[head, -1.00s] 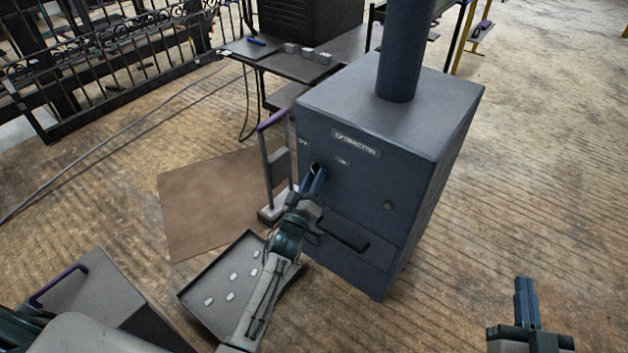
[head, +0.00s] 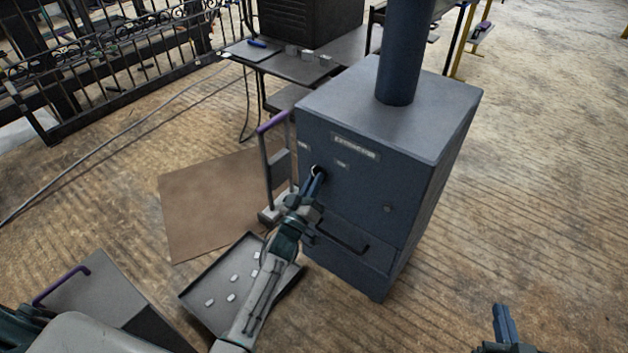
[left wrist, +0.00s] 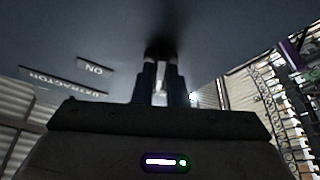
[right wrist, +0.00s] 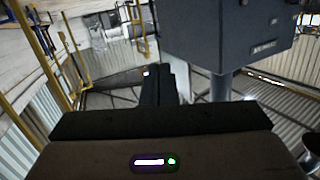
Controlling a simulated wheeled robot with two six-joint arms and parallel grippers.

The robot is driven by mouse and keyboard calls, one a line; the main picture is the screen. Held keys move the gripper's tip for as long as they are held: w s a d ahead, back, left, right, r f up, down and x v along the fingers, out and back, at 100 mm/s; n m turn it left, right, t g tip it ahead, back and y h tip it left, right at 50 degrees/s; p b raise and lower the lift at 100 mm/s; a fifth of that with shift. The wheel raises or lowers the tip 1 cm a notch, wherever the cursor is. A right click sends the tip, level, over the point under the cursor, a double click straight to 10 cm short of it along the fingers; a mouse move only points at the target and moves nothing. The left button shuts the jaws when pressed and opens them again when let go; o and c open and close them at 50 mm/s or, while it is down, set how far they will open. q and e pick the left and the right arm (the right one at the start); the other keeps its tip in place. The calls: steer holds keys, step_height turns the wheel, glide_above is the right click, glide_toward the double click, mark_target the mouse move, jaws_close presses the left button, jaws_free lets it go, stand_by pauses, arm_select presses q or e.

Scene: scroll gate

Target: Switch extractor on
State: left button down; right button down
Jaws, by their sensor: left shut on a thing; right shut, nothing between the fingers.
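The extractor (head: 345,205) is a dark blue cabinet with a thick pipe on top. Its front has a nameplate (head: 356,147), a small label at the upper left and an ON label (head: 341,165), readable in the left wrist view (left wrist: 90,68). My left gripper (head: 318,174) is at the front panel, just below and left of the ON label. It is shut on a pale switch lever (left wrist: 160,80) in front of a dark round base (left wrist: 160,49). The fingers hide most of the lever. My right gripper (head: 504,322) is shut and empty, far from the cabinet.
A drawer handle (head: 342,238) sticks out below my left gripper. A purple-topped upright handle (head: 272,122) stands left of the cabinet. A tray (head: 207,322) with several pale pieces lies under my left arm. The floor right of the cabinet is clear.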

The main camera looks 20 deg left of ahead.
arm_select(q)
steer(key=shift+w+a+m+g+h+p, duration=0.1)
steer(key=shift+m+g+h+p, duration=1)
steer(key=shift+m, duration=2.2)
steer(key=shift+s+a+m+g+h+p, duration=0.1)
steer(key=shift+m+g+h+p, duration=0.2)
steer(key=shift+m+h, duration=2.3)
steer(key=shift+w+a+m+g+h+p, duration=0.1)
steer(key=shift+m+g+h+p, duration=0.55)
steer(key=shift+m, duration=3.35)
arm_select(e)
steer(key=s+f+g, duration=0.7)
steer(key=s+g, duration=0.1)
steer(key=shift+f+n, duration=0.3)
steer(key=shift+f, duration=0.05)
steer(key=shift+s+a+g, duration=0.1)
steer(key=shift+g, duration=0.2)
arm_select(q)
steer(key=c, duration=1.5)
jaws_free()
steer(key=shift+o, duration=0.2)
steer(key=shift+a, duration=0.1)
